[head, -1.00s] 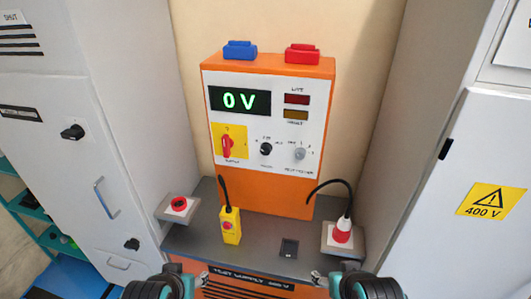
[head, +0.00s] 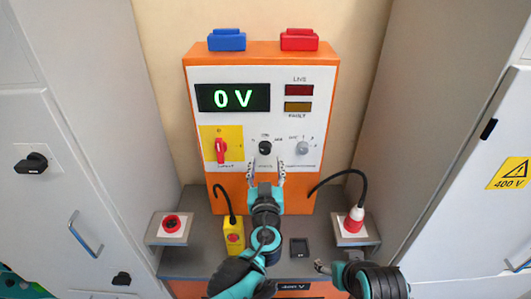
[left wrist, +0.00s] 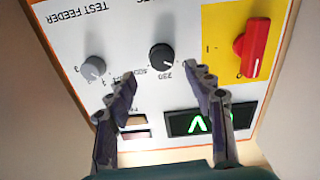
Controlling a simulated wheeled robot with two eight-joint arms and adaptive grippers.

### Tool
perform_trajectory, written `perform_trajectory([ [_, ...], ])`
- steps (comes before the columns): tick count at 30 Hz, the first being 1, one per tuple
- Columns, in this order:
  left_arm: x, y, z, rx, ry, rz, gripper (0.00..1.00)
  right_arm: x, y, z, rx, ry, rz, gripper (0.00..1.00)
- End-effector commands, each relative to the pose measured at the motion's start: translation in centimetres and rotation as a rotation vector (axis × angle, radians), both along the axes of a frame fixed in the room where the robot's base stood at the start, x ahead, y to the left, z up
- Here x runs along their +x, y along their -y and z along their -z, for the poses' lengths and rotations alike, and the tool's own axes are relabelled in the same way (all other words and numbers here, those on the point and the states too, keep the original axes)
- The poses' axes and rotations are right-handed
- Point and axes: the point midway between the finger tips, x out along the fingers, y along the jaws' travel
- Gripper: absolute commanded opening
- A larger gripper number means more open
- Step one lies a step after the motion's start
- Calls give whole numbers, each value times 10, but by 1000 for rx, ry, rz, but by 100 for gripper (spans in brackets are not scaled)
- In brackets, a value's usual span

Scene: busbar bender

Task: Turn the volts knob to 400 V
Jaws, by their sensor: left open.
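The volts knob (head: 265,148) is a small round black knob in the middle of the white panel on the orange test supply. It also shows in the left wrist view (left wrist: 162,56), where the panel appears upside down; its pointer setting is hard to read. The display (head: 233,97) reads 0 V in green. My left gripper (head: 266,171) is open, its two fingers pointing at the panel just below the knob, with nothing between them. In the left wrist view the fingers (left wrist: 162,82) straddle the knob's line, apart from it. My right gripper (head: 323,268) is partly visible low at the right.
A red input switch (head: 220,149) on a yellow plate is left of the knob, and a grey test feeder knob (head: 302,148) is right. A yellow pendant (head: 233,237) and a red plug (head: 353,221) with black cables stand below. Cabinets flank both sides.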

Motion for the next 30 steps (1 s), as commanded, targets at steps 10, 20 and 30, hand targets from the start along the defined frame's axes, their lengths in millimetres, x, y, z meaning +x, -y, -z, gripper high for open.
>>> perform_trajectory([
  [10,52,-2,1,1,-1,-4,53,0,0,13,0,0,0,66],
  [20,58,-2,0,1,-1,-4,53,0,0,14,0,0,0,66],
  [30,58,-2,0,1,-1,-4,3,0,0,14,0,0,0,66],
])
